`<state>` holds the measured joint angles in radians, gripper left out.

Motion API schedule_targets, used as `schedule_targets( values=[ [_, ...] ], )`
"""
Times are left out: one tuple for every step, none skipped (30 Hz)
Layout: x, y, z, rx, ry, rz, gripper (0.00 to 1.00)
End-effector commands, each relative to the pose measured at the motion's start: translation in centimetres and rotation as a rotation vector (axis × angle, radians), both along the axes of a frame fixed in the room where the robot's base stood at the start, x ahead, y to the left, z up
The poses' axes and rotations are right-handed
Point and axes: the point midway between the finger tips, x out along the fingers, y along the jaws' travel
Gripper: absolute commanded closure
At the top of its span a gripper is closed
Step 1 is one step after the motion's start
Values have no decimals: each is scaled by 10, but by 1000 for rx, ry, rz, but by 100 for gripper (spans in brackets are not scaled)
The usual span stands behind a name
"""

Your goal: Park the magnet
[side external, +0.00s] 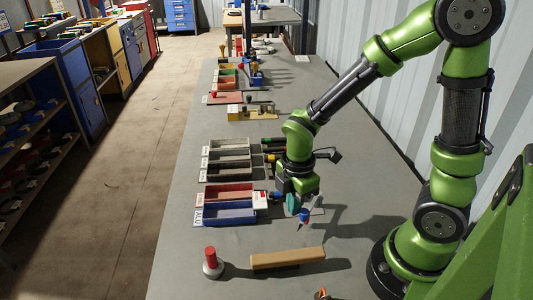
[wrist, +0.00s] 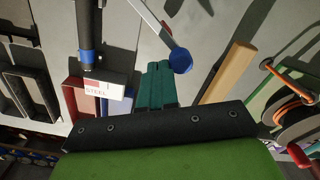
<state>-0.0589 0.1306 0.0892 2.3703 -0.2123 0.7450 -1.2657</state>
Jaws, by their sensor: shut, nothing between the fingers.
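A red-handled piece with a round grey base (side external: 211,264) stands upright on the near left of the bench; it looks like the magnet, but I cannot be sure. My gripper (side external: 293,205) is above the bench, to the right of the blue bin, well apart from that piece. In the wrist view its teal fingers (wrist: 157,92) are together, with nothing seen between them. A blue-ended piece (side external: 304,215) shows close beside the fingers. In the wrist view a blue round end (wrist: 180,61) on a pale bar shows just beyond them; whether it touches them is unclear.
A red bin (side external: 228,188) and a blue bin (side external: 228,221) lie left of my gripper, with grey bins behind. A STEEL label (wrist: 104,88) shows in the wrist view. A tan bar (side external: 288,259) lies in front. Bare bench lies around the red-handled piece.

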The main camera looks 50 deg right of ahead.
Motion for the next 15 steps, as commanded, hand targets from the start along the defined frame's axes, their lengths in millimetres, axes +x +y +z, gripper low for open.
schedule_targets(
  values=[
    [-1, 0, 0, 0, 0, 0, 100],
    [-1, 0, 0, 0, 0, 0, 100],
    [-1, 0, 0, 0, 0, 0, 100],
    [-1, 0, 0, 0, 0, 0, 100],
    [-1, 0, 0, 0, 0, 0, 100],
    [-1, 0, 0, 0, 0, 0, 100],
    [-1, 0, 0, 0, 0, 0, 100],
    [-1, 0, 0, 0, 0, 0, 100],
    [-1, 0, 0, 0, 0, 0, 100],
    [-1, 0, 0, 0, 0, 0, 100],
    [-1, 0, 0, 0, 0, 0, 100],
    [0, 0, 0, 0, 0, 0, 100],
    [1, 0, 0, 0, 0, 0, 100],
    [2, 0, 0, 0, 0, 0, 100],
    [3, 0, 0, 0, -1, 0, 100]
  ],
)
